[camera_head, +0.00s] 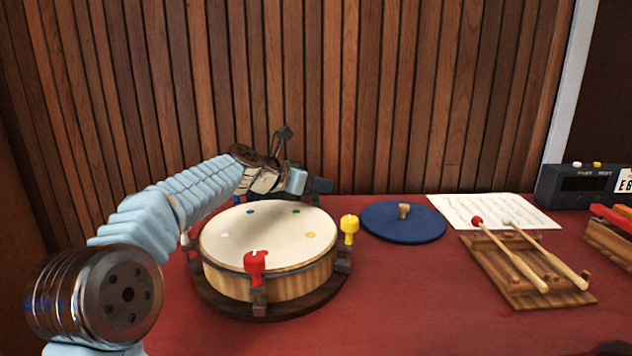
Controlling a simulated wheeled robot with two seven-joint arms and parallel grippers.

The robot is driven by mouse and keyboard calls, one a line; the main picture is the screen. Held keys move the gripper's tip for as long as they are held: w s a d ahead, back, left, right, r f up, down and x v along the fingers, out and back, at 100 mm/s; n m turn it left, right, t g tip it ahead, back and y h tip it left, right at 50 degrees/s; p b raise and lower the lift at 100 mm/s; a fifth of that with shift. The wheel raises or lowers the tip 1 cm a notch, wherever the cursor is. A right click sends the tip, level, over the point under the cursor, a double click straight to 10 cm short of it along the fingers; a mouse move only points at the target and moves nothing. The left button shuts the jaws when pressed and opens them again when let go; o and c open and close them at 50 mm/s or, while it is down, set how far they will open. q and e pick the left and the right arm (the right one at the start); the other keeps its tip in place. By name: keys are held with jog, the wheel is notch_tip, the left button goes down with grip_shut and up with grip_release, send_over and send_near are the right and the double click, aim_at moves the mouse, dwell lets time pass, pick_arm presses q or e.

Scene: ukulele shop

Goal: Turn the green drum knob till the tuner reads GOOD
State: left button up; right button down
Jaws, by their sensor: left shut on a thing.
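The round drum (268,240) has a pale skin with small coloured dots and stands on a dark wooden base. A red knob (255,262) is at its front and a yellow knob (349,226) at its right. My left gripper (306,184) is at the drum's back right rim, beyond the green dot (296,211). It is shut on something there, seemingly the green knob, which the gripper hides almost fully. The tuner (578,185) is a dark box at the far right, and its display looks dark with no readable word. My right gripper is not in view.
A blue round mat (403,222) with a wooden peg lies right of the drum. A paper sheet (493,212) and a wooden rack (518,285) with two mallets are further right. A slatted wall stands close behind. The red table front is clear.

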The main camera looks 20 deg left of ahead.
pick_arm(q)
jog(key=shift+f+m+g+h, duration=0.1)
jog(key=shift+m+g+h, duration=0.2)
jog(key=shift+m, duration=0.2)
jog(key=o, duration=1)
jog(key=shift+c, duration=0.2)
jog(key=v, duration=1.4)
